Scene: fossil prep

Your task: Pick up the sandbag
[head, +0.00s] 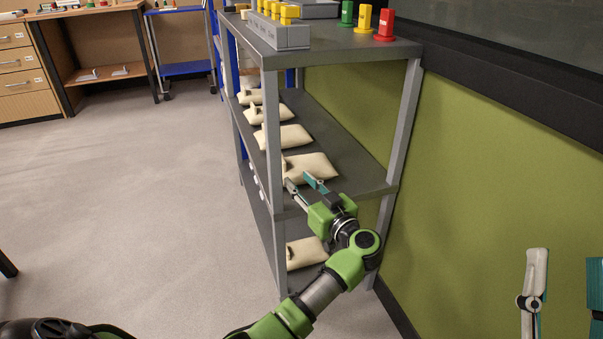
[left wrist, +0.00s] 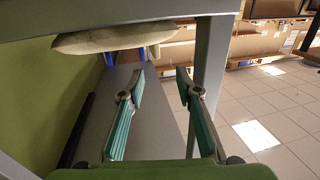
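Several cream sandbags lie in a row on the grey rack's middle shelf. The nearest sandbag (head: 313,168) is right by my left gripper (head: 306,184), whose fingertips overlap its near edge in the head view. In the left wrist view my left gripper (left wrist: 158,82) has its two teal-padded fingers apart with nothing between them. A sandbag (left wrist: 110,40) shows at the top left there, apart from the fingers. Another sandbag (head: 306,252) lies on the lower shelf, partly hidden by my left arm. My right gripper (head: 565,278) is at the right edge, fingers wide apart and empty.
The rack's grey posts (head: 272,140) stand close around my left gripper. A grey block with yellow knobs (head: 278,32) and coloured pieces (head: 384,25) stand on the top shelf. A green wall (head: 480,180) is behind. The floor (head: 130,170) at left is clear.

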